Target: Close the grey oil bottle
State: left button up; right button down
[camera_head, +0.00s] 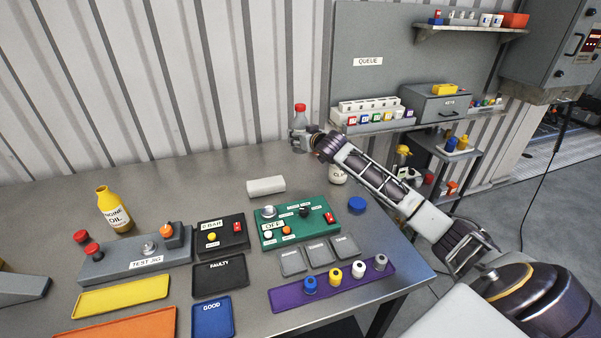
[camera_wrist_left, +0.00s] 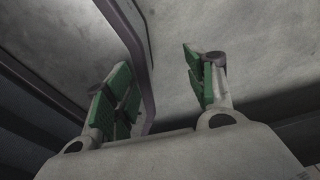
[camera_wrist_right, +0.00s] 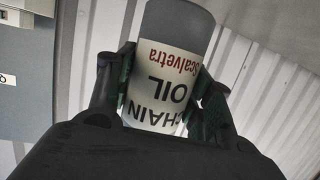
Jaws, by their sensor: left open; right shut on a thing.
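A grey oil bottle (camera_head: 300,120) with a red top (camera_head: 300,107) is upright at the back of the bench, held in my right gripper (camera_head: 303,141). I cannot tell how tightly the red top sits. In the right wrist view the bottle (camera_wrist_right: 178,28) has a white label reading CHAIN OIL, upside down in the picture. The fingers of my right gripper (camera_wrist_right: 165,90) are shut on its sides, and its neck is out of that view. My left gripper (camera_wrist_left: 157,85) is open and empty in the left wrist view, and is not in the head view.
A yellow engine oil bottle (camera_head: 114,212) stands at the left. A grey test jig (camera_head: 120,265), green panel (camera_head: 262,241) and purple tray (camera_head: 345,287) with several small caps or bottles occupy the front. A white jar (camera_head: 338,175) and blue disc (camera_head: 357,204) are near my right arm.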

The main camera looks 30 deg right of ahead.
jog(key=shift+w+d+f, duration=0.3)
jog(key=shift+d+f, duration=0.1)
jog(key=shift+s+d, duration=0.1)
jog(key=shift+s, duration=0.05)
jog(key=shift+f, duration=0.1)
jog(key=shift+f+m, duration=0.3)
jog(key=shift+f, duration=0.25)
notch_tip(320, 180, down, 3)
jog(key=shift+f, duration=2.6)
pick_arm(q)
jog(key=shift+w+a, duration=0.15)
jog(key=shift+w, duration=0.95)
pick_arm(e)
jog(key=shift+f, duration=0.35)
